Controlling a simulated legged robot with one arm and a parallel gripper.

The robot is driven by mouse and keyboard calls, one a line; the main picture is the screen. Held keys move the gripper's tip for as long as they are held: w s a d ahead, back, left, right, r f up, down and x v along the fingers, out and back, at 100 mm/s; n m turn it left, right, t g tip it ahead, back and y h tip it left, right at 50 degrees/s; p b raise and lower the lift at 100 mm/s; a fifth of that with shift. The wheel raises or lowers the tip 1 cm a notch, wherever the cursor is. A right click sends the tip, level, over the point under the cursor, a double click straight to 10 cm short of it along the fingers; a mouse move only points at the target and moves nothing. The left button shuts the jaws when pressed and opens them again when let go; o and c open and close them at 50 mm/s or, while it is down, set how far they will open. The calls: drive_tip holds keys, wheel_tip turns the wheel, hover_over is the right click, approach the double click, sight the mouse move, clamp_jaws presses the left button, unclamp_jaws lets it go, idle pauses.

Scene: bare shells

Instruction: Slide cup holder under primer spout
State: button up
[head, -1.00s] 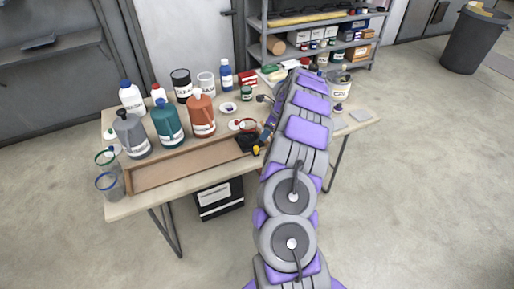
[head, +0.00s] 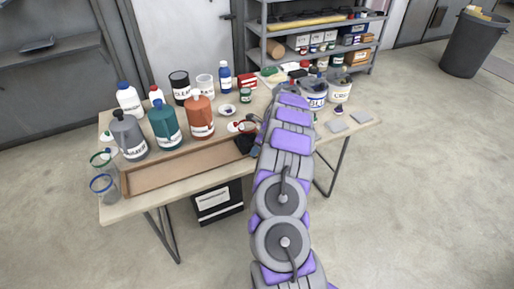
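Three large jugs stand behind a long shallow wooden tray (head: 150,186): a grey one (head: 128,136), a teal one (head: 163,126) and an orange one (head: 200,120). The grey jug's label is too small to read surely; I cannot tell which is primer. A small black block (head: 243,144), perhaps the cup holder, is at the tray's right end. A clear red-rimmed cup (head: 241,127) is just behind it. My gripper (head: 253,148) is at the block's right side, partly hidden by my arm. Whether it touches the block or is open cannot be seen.
Clear cups with green (head: 101,160) and blue (head: 102,186) rims are at the table's left end. Small bottles and tins stand along the back. Two paint cans (head: 313,95) (head: 341,90) and grey pads (head: 336,125) are on the right. The tray's middle looks empty.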

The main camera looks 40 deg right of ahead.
clamp_jaws()
idle(0.4)
